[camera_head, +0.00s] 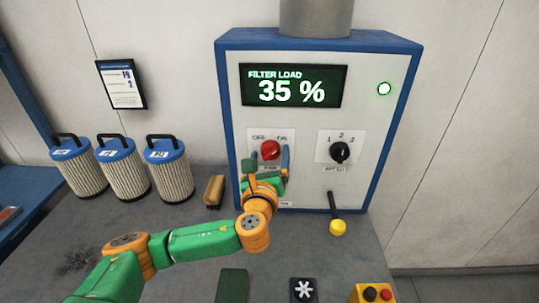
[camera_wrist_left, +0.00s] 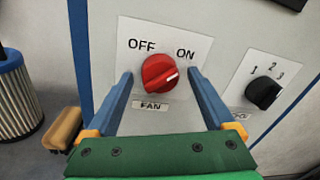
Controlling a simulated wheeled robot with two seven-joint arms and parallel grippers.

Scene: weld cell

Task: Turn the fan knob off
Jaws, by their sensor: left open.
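The red fan knob (camera_head: 270,149) sits on the front of the blue-edged panel, between the OFF and ON labels. In the left wrist view the red knob (camera_wrist_left: 160,76) has its white mark pointing right and slightly up, toward the ON side. My left gripper (camera_head: 264,163) is open in front of the panel. In the left wrist view the blue fingers of the left gripper (camera_wrist_left: 161,78) stand one on each side of the knob, with a gap on both sides. Whether the fingertips touch the panel cannot be told. My right gripper is not in view.
A black selector knob (camera_head: 340,152) is right of the fan knob, with a yellow-tipped lever (camera_head: 337,226) below. The display (camera_head: 293,86) reads FILTER LOAD 35 % and a green lamp (camera_head: 384,88) is lit. A wooden-handled brush (camera_head: 214,191) and filter cartridges (camera_head: 170,171) stand left.

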